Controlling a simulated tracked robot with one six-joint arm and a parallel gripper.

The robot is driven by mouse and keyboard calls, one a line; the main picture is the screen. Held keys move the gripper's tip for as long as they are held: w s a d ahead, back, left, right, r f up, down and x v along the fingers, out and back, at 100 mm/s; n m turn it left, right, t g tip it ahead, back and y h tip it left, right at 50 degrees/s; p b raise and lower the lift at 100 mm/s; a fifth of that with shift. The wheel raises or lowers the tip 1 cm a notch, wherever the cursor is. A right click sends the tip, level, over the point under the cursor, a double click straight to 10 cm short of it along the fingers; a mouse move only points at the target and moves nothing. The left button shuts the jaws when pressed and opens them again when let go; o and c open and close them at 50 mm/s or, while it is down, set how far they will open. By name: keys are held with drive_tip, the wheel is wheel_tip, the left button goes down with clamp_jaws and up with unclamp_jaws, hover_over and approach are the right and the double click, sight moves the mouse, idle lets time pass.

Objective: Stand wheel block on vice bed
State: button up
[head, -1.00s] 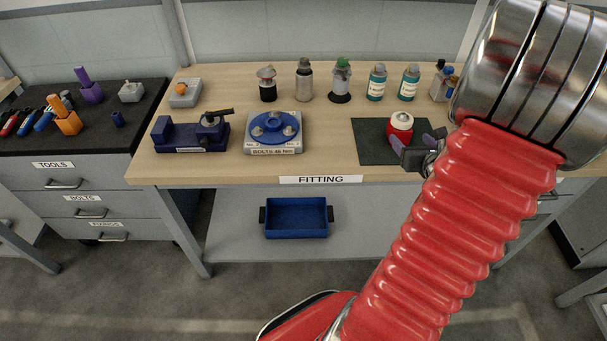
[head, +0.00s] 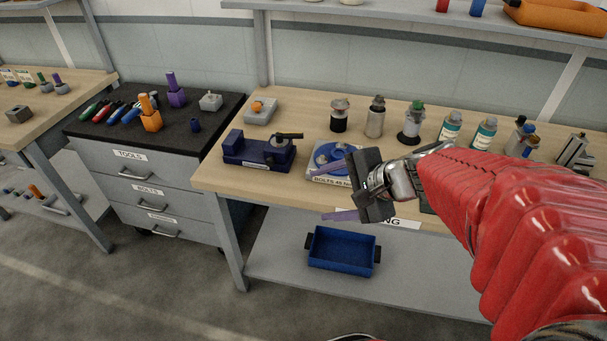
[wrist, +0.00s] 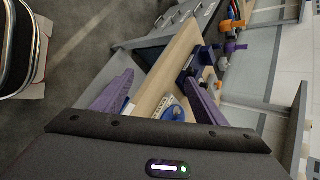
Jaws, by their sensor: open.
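The dark blue vice (head: 258,152) stands on the front left of the wooden bench, its flat bed clear between the raised left end and the black-handled part on the right. I cannot tell for certain which thing is the wheel block. My gripper (head: 332,192) is open and empty, in front of this block and near the bench's front edge. Its purple fingers point left. In the wrist view, nothing lies between the fingers (wrist: 158,75).
Several bottles (head: 450,126) stand behind my arm. A grey block with an orange knob (head: 261,110) is behind the vice. The black-topped drawer unit (head: 130,160) holds tools at left. A blue tray (head: 343,252) is on the lower shelf. My arm hides the bench's right part.

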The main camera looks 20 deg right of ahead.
drive_tip(key=s+a+r+n+g+h, duration=0.1)
drive_tip(key=s+a+r+n+h, duration=0.1)
drive_tip(key=s+n, duration=0.3)
drive_tip(key=s+a+r+n+g+h, duration=0.1)
drive_tip(key=s+a+r+n+h, duration=0.1)
drive_tip(key=s+n, duration=0.4)
drive_tip(key=n+h, duration=0.1)
drive_tip(key=n, duration=0.3)
drive_tip(key=shift+a+n, duration=0.15)
drive_tip(key=shift+n, duration=0.25)
drive_tip(key=shift+o, duration=1)
